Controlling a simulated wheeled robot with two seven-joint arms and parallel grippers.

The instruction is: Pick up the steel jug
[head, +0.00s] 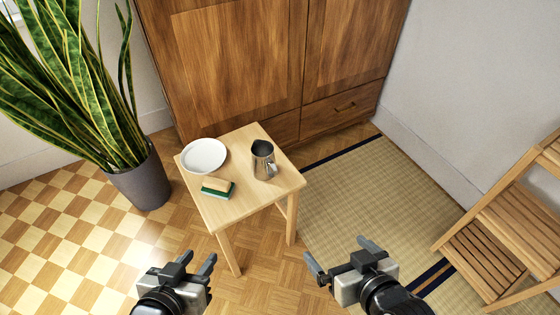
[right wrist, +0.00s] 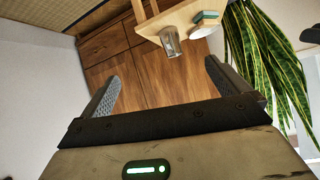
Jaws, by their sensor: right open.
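The steel jug (head: 263,161) stands upright on the right part of a small wooden table (head: 240,206), its handle toward the lower right. It also shows in the right wrist view (right wrist: 170,42), upside down near the top. My right gripper (head: 334,247) is open and empty, in front and to the right of the table, well apart from the jug. In the right wrist view its two fingers (right wrist: 163,72) stand wide apart with nothing between them. My left gripper (head: 199,255) is at the lower left, apart from the table, with a gap between its fingers and nothing visible in it.
A white plate (head: 204,155) and a green and tan sponge (head: 217,188) lie on the table, left of the jug. A wooden cabinet (head: 235,65) stands behind. A potted plant (head: 141,181) is left, a slatted wooden stand (head: 490,245) right. Tatami (head: 375,195) lies between.

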